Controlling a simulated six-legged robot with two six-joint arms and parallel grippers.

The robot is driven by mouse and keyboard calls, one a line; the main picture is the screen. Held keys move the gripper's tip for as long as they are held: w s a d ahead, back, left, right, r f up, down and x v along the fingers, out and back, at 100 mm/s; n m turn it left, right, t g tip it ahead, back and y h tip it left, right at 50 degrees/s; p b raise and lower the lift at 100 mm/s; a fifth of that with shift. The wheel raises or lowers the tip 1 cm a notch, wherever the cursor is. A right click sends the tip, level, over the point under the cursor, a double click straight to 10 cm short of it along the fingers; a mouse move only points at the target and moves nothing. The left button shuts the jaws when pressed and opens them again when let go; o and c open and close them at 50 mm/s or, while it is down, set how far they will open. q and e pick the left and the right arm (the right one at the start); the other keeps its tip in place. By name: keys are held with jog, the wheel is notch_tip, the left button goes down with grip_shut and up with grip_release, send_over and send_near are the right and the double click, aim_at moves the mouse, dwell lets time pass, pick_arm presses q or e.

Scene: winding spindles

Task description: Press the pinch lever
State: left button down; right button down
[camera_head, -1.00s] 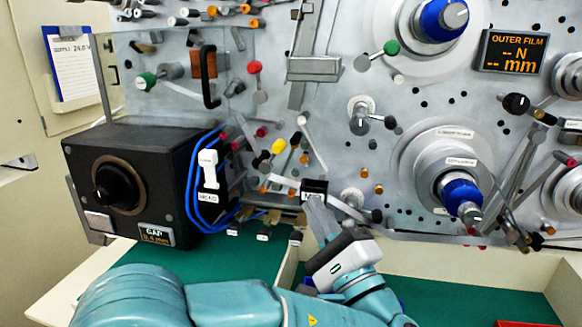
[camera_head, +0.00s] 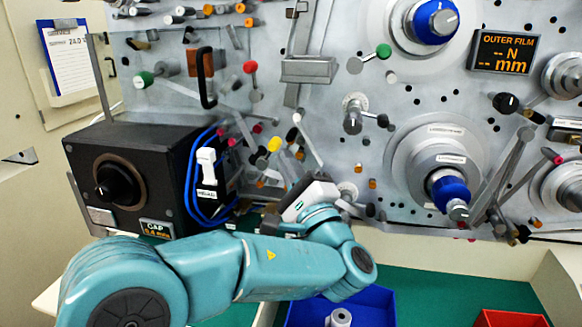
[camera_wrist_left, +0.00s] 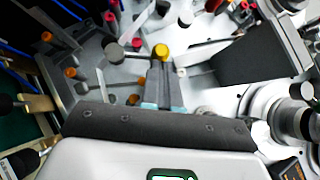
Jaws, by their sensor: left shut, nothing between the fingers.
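No label that I can read names the pinch lever. A yellow-knobbed lever (camera_head: 274,144) stands on the grey machine panel, and its yellow knob (camera_wrist_left: 161,51) shows in the left wrist view straight beyond my fingertips. My left gripper (camera_wrist_left: 160,75) is shut and empty, its fingers together; I cannot tell whether the tips touch the lever. My right gripper is in neither view.
A black gap box (camera_head: 140,170) with a knob and blue cables stands left of my gripper. A white switch (camera_head: 206,165) is on its right side. Spindles with blue caps (camera_head: 448,194) are to the right. A blue bin (camera_head: 384,306) and red bin (camera_head: 512,318) lie below.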

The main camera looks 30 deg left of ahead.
aim_at(275, 147)
pick_arm(q)
jog(key=shift+a+n+g, duration=0.1)
jog(key=shift+n+g, duration=0.2)
jog(key=r+n+g, duration=0.1)
jog(key=n, duration=0.1)
jog(key=a+r+n+g+h+b, duration=0.1)
jog(key=n, duration=0.1)
jog(key=shift+s+a+r+g, duration=0.15)
jog(key=shift+r+g, duration=0.05)
jog(key=shift+g, duration=0.2)
jog(key=shift+s+a+r+n+g+h, duration=0.15)
jog(key=shift+a+r+n+g+h, duration=0.35)
jog(key=shift+n, duration=0.3)
jog(key=h, duration=0.1)
jog(key=a+n, duration=0.1)
jog(key=a+n+g+h, duration=0.1)
jog(key=shift+s+a+r+h, duration=0.1)
jog(key=shift+s+r+h, duration=0.15)
jog(key=shift+r+h, duration=0.05)
jog(key=shift+a+r, duration=0.1)
